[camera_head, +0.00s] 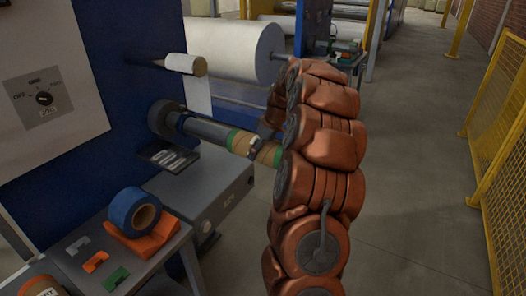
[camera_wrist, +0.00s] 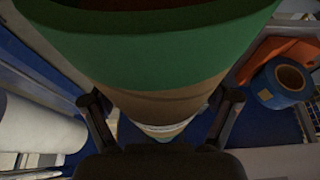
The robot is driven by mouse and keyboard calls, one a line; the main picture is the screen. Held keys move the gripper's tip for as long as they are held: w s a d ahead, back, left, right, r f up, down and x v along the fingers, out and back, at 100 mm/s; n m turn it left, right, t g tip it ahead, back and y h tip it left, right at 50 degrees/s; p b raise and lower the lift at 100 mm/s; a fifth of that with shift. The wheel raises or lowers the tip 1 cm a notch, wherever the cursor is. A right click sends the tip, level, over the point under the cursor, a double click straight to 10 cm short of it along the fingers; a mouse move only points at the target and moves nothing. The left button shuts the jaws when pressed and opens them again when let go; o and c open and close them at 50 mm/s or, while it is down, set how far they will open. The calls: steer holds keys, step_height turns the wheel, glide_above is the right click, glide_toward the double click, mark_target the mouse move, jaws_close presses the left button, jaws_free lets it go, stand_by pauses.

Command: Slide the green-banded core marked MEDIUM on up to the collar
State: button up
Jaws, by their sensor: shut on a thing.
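The core (camera_head: 244,143) is brown cardboard with green bands and lies in line with the grey shaft (camera_head: 208,131). Its left green end meets the shaft, which seems to run into it. The collar (camera_head: 165,118) is a dark round part at the blue machine wall, with bare shaft between it and the core. My gripper (camera_head: 257,148) is shut around the core, and the arm hides part of its right side. In the wrist view the core (camera_wrist: 150,50) fills the middle between my fingers (camera_wrist: 160,112), green band uppermost. No MEDIUM marking is readable.
A smaller white roll (camera_head: 185,63) sticks out above the shaft. A grey machine box (camera_head: 205,190) lies below. A yellow fence (camera_head: 500,150) stands right, beyond open floor.

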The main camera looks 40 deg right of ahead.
steer(key=shift+w+a, duration=0.15)
steer(key=shift+w, duration=0.5)
steer(key=shift+w+a, duration=0.1)
steer(key=shift+w, duration=0.05)
steer(key=shift+w+a+b, duration=0.2)
steer(key=shift+w+a, duration=0.05)
steer(key=shift+w, duration=0.55)
steer(key=shift+w+a+b, duration=0.2)
steer(key=shift+w, duration=0.55)
steer(key=shift+w, duration=0.15)
steer(key=shift+w+a, duration=0.25)
steer(key=shift+w, duration=0.3)
steer(key=shift+w+a, duration=0.15)
steer(key=shift+w, duration=0.65)
steer(key=shift+w+a, duration=0.1)
steer(key=shift+w, duration=0.1)
steer(key=shift+w, duration=0.1)
steer(key=shift+w+a, duration=0.25)
steer(key=shift+w, duration=0.55)
steer(key=shift+w+a, duration=0.25)
steer(key=shift+w, duration=0.5)
